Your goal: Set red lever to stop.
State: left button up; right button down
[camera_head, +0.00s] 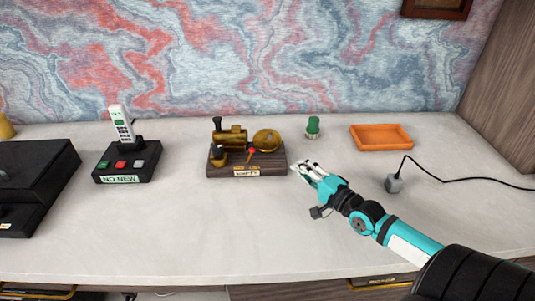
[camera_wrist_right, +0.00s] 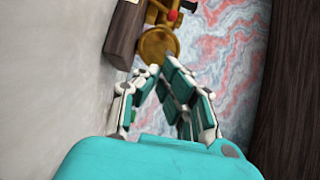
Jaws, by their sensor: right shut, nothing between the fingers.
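The red lever (camera_head: 251,152) stands on a brass steam-engine model (camera_head: 232,137) with a dark wooden base (camera_head: 222,170) at the middle of the desk. A small label plate (camera_head: 246,173) is on the base's front; its text is too small to read. In the right wrist view the red knob (camera_wrist_right: 172,15) shows at the top, above the round brass part (camera_wrist_right: 158,43). My right gripper (camera_head: 297,168) is just right of the base, with its fingers closed together and empty. It appears apart from the lever. My left gripper is not in view.
A cordless phone on a black dock (camera_head: 128,163) stands left of the engine. A green-capped object (camera_head: 313,126), an orange tray (camera_head: 381,137) and a grey cube with a black cable (camera_head: 394,183) lie to the right. The front of the desk (camera_head: 180,230) is clear.

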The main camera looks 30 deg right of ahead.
aim_at(250, 156)
jog(key=w, duration=0.9)
jog(key=shift+a, duration=0.4)
jog(key=shift+w+a, duration=0.7)
jog(key=shift+a, duration=0.35)
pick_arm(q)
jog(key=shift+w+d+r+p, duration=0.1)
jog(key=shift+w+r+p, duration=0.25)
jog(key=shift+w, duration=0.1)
pick_arm(e)
jog(key=shift+w+a+f, duration=0.1)
jog(key=shift+w+a, duration=0.25)
jog(key=shift+a, duration=0.15)
